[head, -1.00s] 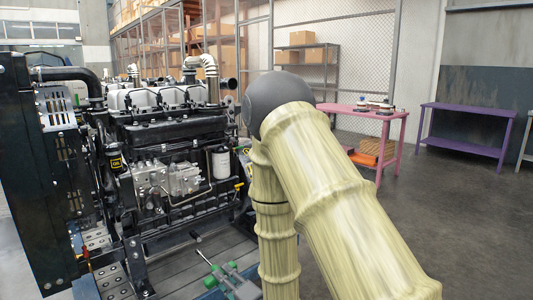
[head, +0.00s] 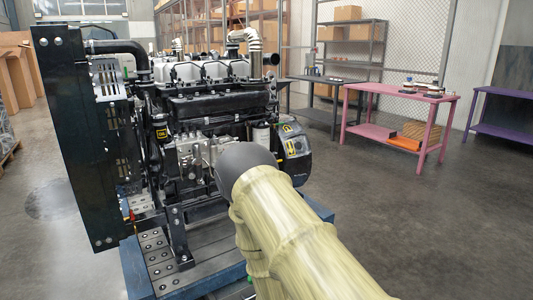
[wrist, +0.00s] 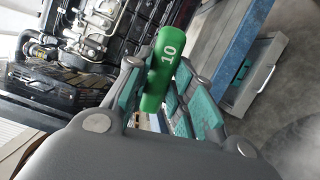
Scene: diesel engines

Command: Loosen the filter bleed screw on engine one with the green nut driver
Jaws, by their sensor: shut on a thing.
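The green nut driver (wrist: 165,65), its handle marked 10, is between the teal-padded fingers of my gripper (wrist: 158,84) in the wrist view. The gripper is shut on the handle. I cannot clearly make out the driver's tip. In the head view my arm hides most of the gripper and driver. Engine one (head: 205,115) stands ahead on its base, left of and beyond my arm. A white canister filter (head: 261,135) shows on its side, just above my arm's dark joint. The bleed screw is too small to tell. Part of the engine (wrist: 100,25) also shows at the wrist view's upper left.
A black radiator frame (head: 78,140) stands at the engine's left end. The engine's blue base edge (head: 135,270) is low in front. A pink table (head: 400,92), a dark table (head: 325,82) and a purple table (head: 505,130) stand behind. The floor at right is clear.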

